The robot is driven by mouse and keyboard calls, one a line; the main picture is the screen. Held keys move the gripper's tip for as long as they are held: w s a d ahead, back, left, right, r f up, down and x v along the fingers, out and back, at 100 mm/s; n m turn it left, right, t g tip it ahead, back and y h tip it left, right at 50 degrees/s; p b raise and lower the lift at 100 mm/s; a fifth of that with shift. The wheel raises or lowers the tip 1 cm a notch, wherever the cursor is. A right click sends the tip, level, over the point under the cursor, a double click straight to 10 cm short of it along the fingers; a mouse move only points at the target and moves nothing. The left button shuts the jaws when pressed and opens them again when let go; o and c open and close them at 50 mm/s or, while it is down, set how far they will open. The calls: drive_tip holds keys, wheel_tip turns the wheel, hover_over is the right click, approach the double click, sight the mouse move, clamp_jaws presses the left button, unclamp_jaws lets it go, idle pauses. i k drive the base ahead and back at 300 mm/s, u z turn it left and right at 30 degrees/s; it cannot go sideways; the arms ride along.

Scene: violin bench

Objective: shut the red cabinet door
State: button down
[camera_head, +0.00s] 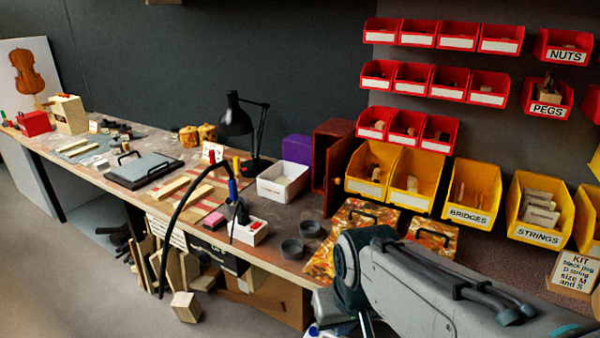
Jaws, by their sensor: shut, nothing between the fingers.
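The red cabinet (334,128) is a small dark red box at the back of the bench, beside a purple box. Its door (339,176) stands open, swung out toward the front on the right side. A small dark handle seems to show on the door. The inside of the cabinet is mostly in shadow. My arm reaches in from the lower right, in front of the bench, well apart from the door. My gripper is not in view.
A white tray (283,181) stands left of the cabinet, with a purple box (297,148) behind. Two dark round cups (292,249) and patterned boxes (368,214) sit in front. Yellow bins (414,178) crowd the right. A black lamp (235,120) stands further left.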

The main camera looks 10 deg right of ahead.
sight(335, 155)
drive_tip(key=z, duration=0.05)
drive_tip(key=i, duration=1)
drive_tip(key=z, duration=0.55)
